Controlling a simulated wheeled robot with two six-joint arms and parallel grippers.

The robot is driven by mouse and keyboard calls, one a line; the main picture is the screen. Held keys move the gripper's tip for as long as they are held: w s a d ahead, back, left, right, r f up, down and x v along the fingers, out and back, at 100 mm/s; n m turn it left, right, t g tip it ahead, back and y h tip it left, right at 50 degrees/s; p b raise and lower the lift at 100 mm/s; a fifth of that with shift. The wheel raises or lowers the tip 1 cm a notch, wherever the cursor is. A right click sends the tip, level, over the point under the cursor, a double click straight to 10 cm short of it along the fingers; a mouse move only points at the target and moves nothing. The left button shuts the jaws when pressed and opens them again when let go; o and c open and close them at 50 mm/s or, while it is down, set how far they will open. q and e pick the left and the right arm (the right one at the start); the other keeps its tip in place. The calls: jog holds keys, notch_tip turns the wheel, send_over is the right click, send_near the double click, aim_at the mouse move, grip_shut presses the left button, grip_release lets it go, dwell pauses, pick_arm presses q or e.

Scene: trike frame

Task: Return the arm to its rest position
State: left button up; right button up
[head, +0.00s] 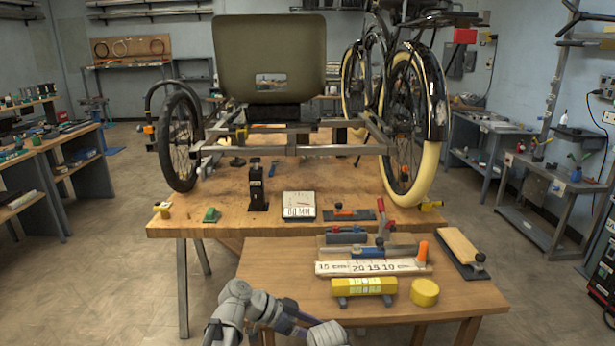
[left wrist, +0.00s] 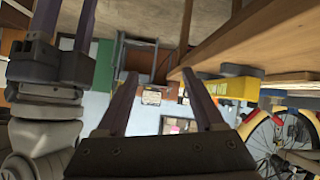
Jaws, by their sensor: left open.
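In the left wrist view my left gripper (left wrist: 165,98) is open, with its two dark fingers wide apart and nothing between them. My other gripper (left wrist: 66,25) shows at the upper left of that view, with a gap between its fingers and nothing seen in it. In the head view grey links of my arms show at the bottom edge, in front of the small wooden table (head: 262,262). The fingers are hard to make out there. The arm links appear apart from the things on the table.
The small table holds a yellow block (head: 363,287), a yellow round tub (head: 424,292), a ruler board (head: 370,267) and a board with a dark clamp (head: 462,250). Behind it, the workbench (head: 320,205) bears the trike frame (head: 300,138). Open floor (head: 110,270) lies to the left.

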pick_arm(q)
jog(key=s+a+f+n+y, duration=0.3)
jog(key=a+f+n+y, duration=0.3)
jog(key=a, duration=0.4)
jog(key=s+a+f+n+y, duration=0.4)
jog(key=a+n+y, duration=0.2)
jog(key=a+n, duration=0.35)
jog(key=s+d+m, duration=0.5)
jog(key=s+d, duration=0.1)
jog(key=d, duration=0.5)
notch_tip(320, 180, up, 18)
jog(key=p, duration=1.8)
jog(key=shift+w+g+y, duration=0.25)
jog(key=shift+g+y, duration=0.05)
jog(key=shift+g, duration=0.1)
pick_arm(e)
notch_tip(320, 180, up, 18)
pick_arm(q)
jog(key=shift+a+f, duration=0.1)
pick_arm(e)
jog(key=shift+f, duration=0.1)
jog(key=shift+o, duration=0.2)
